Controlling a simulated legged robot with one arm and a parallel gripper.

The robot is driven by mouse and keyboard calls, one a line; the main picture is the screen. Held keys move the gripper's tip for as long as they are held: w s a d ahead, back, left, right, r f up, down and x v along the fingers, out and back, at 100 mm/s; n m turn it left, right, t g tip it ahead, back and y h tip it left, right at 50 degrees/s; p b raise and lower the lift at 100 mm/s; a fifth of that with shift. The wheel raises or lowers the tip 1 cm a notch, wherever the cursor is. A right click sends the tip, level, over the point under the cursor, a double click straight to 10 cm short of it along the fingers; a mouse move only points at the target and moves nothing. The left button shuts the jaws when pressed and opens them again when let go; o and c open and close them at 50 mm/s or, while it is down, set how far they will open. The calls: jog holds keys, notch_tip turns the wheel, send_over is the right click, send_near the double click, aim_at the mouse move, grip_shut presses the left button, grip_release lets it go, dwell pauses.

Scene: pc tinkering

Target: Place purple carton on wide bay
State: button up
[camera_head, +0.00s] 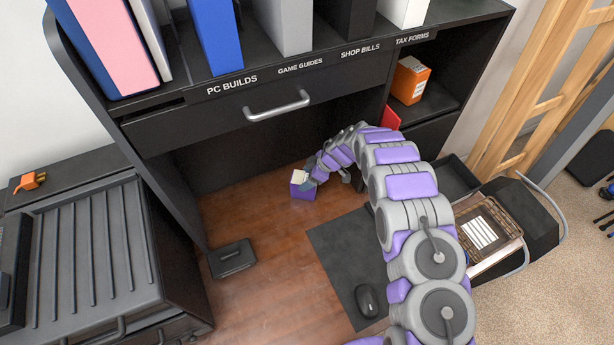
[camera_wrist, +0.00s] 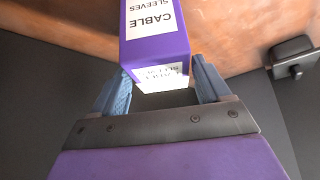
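The purple carton (camera_head: 303,191) is at the back of the wooden desk surface in the head view. In the wrist view the purple carton (camera_wrist: 155,47) has white labels reading "CABLE SLEEVES". My gripper (camera_wrist: 160,68) has its two blue-grey fingertips at either side of the carton's near end. The fingers are apart by about the carton's width; whether they press on it is unclear. In the head view my gripper (camera_head: 312,180) is small and partly hidden by my arm. No bay is marked "wide"; a broad recess lies under the drawer (camera_head: 215,118), and a narrower cubby (camera_head: 440,98) is at right.
The cubby holds an orange box (camera_head: 409,80). Binders (camera_head: 215,35) stand on the top shelf. A black box (camera_head: 232,258), a mat (camera_head: 335,255) and a mouse (camera_head: 367,300) lie on the desk. A wire basket (camera_head: 487,228) is at right. Bare wood shows left of the carton.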

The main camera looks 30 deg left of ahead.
jog(key=o, duration=0.4)
jog(key=shift+c, duration=0.2)
jog(key=shift+r, duration=0.1)
jog(key=v, duration=0.7)
jog(key=shift+p, duration=0.4)
jog(key=shift+w, duration=0.1)
